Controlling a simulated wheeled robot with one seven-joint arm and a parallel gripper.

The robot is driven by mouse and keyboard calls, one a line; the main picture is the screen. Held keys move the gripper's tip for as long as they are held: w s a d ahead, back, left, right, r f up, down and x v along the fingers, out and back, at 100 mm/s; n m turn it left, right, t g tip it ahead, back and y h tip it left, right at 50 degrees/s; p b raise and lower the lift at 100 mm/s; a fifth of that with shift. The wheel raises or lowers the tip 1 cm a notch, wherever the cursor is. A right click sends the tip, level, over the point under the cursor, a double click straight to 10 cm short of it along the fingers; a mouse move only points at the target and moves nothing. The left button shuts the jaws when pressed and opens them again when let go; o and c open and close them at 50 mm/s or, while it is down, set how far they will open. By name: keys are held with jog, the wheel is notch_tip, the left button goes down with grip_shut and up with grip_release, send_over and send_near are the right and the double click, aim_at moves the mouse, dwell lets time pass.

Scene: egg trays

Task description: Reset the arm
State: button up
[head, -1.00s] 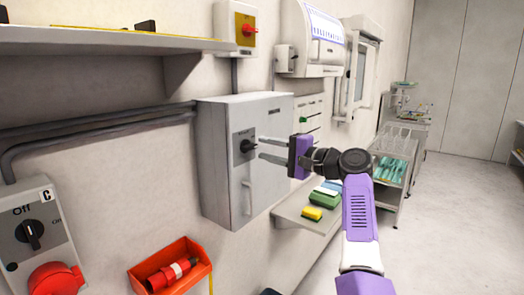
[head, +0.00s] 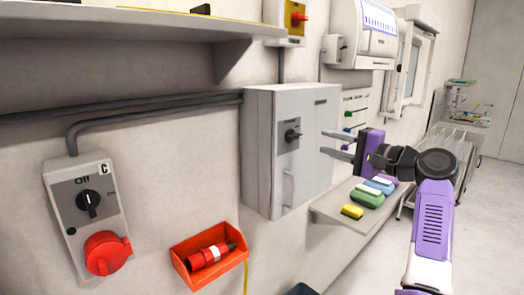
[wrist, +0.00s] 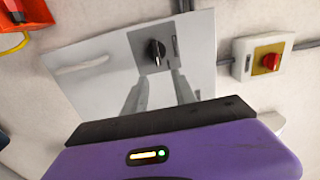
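My gripper (head: 324,142) is open and empty, with its two grey fingers apart. It is in front of a grey wall cabinet (head: 262,150), pointing at the cabinet's black rotary knob (head: 291,135). In the head view a gap shows between the fingertips and the knob. In the wrist view the gripper (wrist: 159,76) has its fingers parted below the knob (wrist: 156,52), with nothing between them. My purple arm stretches out at the right of the head view.
A shelf (head: 356,211) with sponges is below the gripper. An off-switch box (head: 88,203) and a red bin (head: 196,270) are at the left. A red-yellow switch (head: 296,18) is above the cabinet. Wire racks (head: 447,148) stand at the right, with open floor nearby.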

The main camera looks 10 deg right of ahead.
jog(key=w+d+r+t+h, duration=0.1)
jog(key=d+r+t+h, duration=0.2)
jog(key=d+h, duration=0.15)
jog(key=s+d+f+m+t+h, duration=0.1)
jog(key=s+d+f+h, duration=0.1)
jog(key=d+f+h, duration=0.25)
jog(key=s+f+n+h, duration=0.3)
jog(key=s+f+h, duration=0.2)
jog(key=s+f, duration=1.05)
jog(key=s+a+f+n+g+y, duration=0.1)
jog(key=s+a+f+n, duration=0.2)
jog(key=s, duration=1.1)
jog(key=s+a+f+n+g+y+b, duration=0.1)
jog(key=s+a+f+n, duration=0.2)
jog(key=s+a+f, duration=0.4)
jog(key=s+a+f+n+g+y, duration=0.1)
jog(key=s+a+f, duration=0.4)
jog(key=s, duration=1.8)
jog(key=shift+s+a+f+n+g+y+b, duration=0.35)
jog(key=shift+f+n+g, duration=0.25)
jog(key=shift+n, duration=0.3)
jog(key=shift+w, duration=0.15)
